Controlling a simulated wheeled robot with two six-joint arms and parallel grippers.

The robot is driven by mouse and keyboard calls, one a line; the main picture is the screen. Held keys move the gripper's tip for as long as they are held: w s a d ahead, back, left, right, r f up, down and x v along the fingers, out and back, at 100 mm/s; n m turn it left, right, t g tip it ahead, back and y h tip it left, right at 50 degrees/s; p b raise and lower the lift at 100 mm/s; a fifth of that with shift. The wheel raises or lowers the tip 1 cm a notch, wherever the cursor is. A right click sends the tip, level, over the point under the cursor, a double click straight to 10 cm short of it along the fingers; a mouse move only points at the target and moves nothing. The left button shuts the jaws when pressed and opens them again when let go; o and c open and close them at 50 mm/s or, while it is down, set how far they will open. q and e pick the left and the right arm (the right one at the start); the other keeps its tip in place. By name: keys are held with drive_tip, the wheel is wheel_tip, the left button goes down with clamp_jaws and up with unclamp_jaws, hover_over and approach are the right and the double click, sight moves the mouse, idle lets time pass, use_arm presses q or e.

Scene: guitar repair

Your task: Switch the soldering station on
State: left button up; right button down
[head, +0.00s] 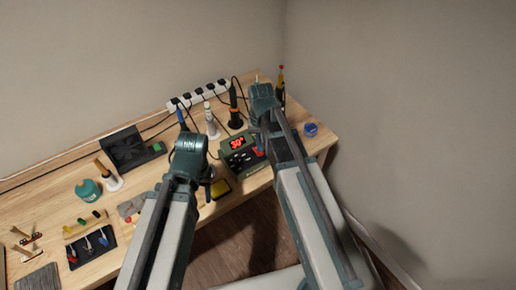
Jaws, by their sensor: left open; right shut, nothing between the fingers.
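The soldering station (238,153) is a dark green box near the front right of the workbench. Its display (238,143) shows glowing red digits; its switch cannot be made out clearly. My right arm reaches over the station's right side and hides part of it. My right gripper (259,150) is shut and empty at the station's right part, largely hidden by the arm; whether it touches the station cannot be told.
A white power strip (198,94) with cables lies along the back. An orange-and-black tool (235,115) and a white bottle (211,124) stand behind the station. A blue round item (311,129) is at right. A teal jar (88,190) and small tools occupy the left.

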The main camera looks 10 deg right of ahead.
use_arm(q)
wheel_tip(320, 180, up, 6)
drive_tip(key=p, duration=0.5)
use_arm(e)
wheel_tip(320, 180, up, 6)
